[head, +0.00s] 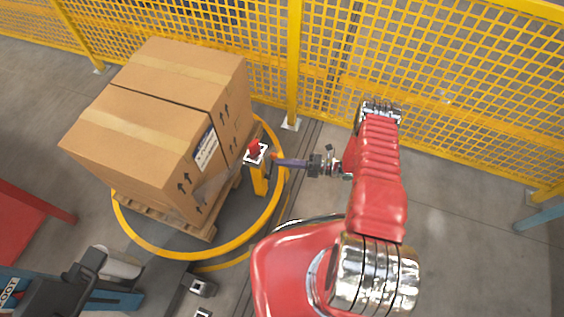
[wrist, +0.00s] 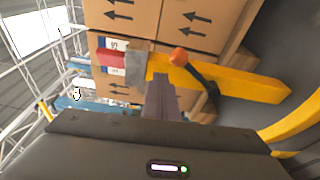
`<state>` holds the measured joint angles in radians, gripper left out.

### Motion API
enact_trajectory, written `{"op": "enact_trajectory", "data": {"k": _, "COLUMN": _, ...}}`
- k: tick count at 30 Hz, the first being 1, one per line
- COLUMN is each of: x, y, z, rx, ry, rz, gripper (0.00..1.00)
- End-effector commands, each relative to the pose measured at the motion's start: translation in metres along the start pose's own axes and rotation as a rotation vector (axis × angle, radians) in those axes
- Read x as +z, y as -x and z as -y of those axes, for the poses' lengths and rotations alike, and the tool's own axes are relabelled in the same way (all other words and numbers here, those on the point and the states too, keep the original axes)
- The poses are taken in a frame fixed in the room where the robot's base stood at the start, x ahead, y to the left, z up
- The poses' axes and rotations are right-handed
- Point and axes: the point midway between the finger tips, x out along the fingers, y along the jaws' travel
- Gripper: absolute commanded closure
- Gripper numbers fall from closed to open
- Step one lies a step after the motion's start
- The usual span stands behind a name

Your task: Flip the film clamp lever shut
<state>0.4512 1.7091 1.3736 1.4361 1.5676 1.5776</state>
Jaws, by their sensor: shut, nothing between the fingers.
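The film clamp sits on top of a yellow post (head: 260,180) beside the boxes; in the wrist view the post (wrist: 245,84) lies sideways. The clamp's red block (head: 255,149) is on a pale plate, and the wrist view shows the red part (wrist: 110,59) beside a grey part. The dark curved lever (wrist: 207,84) ends in an orange knob (wrist: 179,56), standing out from the post. My gripper (head: 277,162) is shut and empty, its tips close to the post head. In the wrist view the gripper (wrist: 160,78) points just beside the knob; contact is unclear.
Large cardboard boxes (head: 160,130) stand on a wooden pallet (head: 205,229) inside a yellow floor ring (head: 185,254), close behind the post. A yellow mesh fence (head: 430,75) runs along the back. The floor right of my arm is clear.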

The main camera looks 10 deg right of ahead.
Motion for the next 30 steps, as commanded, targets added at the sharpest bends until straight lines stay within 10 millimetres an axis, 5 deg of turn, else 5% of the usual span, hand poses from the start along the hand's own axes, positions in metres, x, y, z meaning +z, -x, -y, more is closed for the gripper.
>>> {"op": "enact_trajectory", "data": {"k": 4, "x": -0.011, "y": 0.002, "z": -0.01, "rx": 0.004, "ry": -0.004, "rz": -0.007, "gripper": 1.0}}
{"op": "enact_trajectory", "data": {"k": 24, "x": -0.018, "y": 0.09, "z": 0.006, "rx": 0.006, "ry": -0.006, "rz": -0.013, "gripper": 1.0}}
{"op": "enact_trajectory", "data": {"k": 30, "x": -0.019, "y": 0.098, "z": 0.007, "rx": 0.006, "ry": -0.007, "rz": -0.015, "gripper": 1.0}}
